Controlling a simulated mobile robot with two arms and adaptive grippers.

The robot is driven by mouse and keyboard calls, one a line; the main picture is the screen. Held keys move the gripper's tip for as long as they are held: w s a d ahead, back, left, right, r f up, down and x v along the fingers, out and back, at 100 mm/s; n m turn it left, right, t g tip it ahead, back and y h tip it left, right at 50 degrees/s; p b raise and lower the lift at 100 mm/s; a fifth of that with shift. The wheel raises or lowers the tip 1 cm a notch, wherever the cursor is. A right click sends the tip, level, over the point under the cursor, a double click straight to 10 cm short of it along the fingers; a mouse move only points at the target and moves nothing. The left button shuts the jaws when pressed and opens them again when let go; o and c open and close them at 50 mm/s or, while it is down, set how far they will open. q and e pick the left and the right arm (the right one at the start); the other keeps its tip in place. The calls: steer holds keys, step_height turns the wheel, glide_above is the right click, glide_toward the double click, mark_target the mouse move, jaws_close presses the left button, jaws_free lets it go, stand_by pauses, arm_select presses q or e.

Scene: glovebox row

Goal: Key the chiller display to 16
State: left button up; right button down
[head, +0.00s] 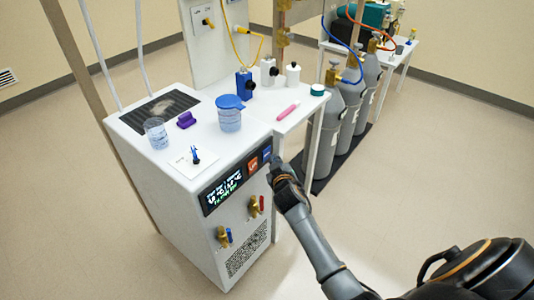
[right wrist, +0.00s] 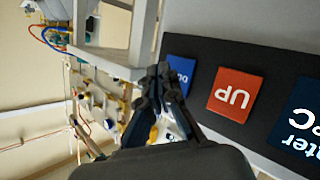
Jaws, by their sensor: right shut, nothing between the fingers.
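The chiller (head: 165,215) is a white cabinet. Its black front panel has a lit display (head: 222,190), too small and blurred to read the number. Beside it are an orange UP button (head: 253,165) and a blue button (head: 266,153). In the right wrist view the orange UP button (right wrist: 235,95), the blue button (right wrist: 181,73) and part of the display (right wrist: 298,130) show. My right gripper (head: 275,163) is shut and empty, its tips (right wrist: 160,76) close beside the blue button, partly covering it; contact cannot be told. My left gripper is out of view.
A beaker (head: 156,133), a purple item (head: 186,120) and a blue-lidded jar (head: 229,113) stand on the chiller top. Brass valves (head: 223,236) stick out below the panel. A white bench (head: 262,103) adjoins, with grey gas cylinders (head: 352,110) beyond.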

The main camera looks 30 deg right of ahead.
steer(key=s, duration=0.1)
steer(key=s+d+p, duration=0.1)
steer(key=s, duration=0.1)
steer(key=s+d+p, duration=0.1)
steer(key=shift+s, duration=0.3)
stand_by(0.3)
stand_by(0.8)
steer(key=s+a+f+g+y, duration=0.1)
steer(key=s+a+f+g, duration=0.15)
steer(key=s+f, duration=0.5)
steer(key=s+a+f+n+g+y, duration=0.1)
steer(key=s+a+f+g, duration=0.2)
steer(key=f, duration=0.8)
steer(key=s+a+f+g+y, duration=0.1)
steer(key=s+a+f, duration=0.2)
steer(key=s+f, duration=0.45)
steer(key=s+a+f+g, duration=0.1)
steer(key=s+f, duration=0.4)
steer(key=s, duration=0.6)
steer(key=s+a+f+g+y, duration=0.1)
steer(key=s+a+f+g, duration=0.1)
steer(key=s+f, duration=0.4)
steer(key=s+a+f+g+y, duration=0.1)
steer(key=s+f, duration=0.4)
steer(key=s, duration=1.1)
steer(key=shift+a+f+g, duration=0.25)
steer(key=shift+a+g, duration=0.4)
steer(key=shift+g, duration=0.5)
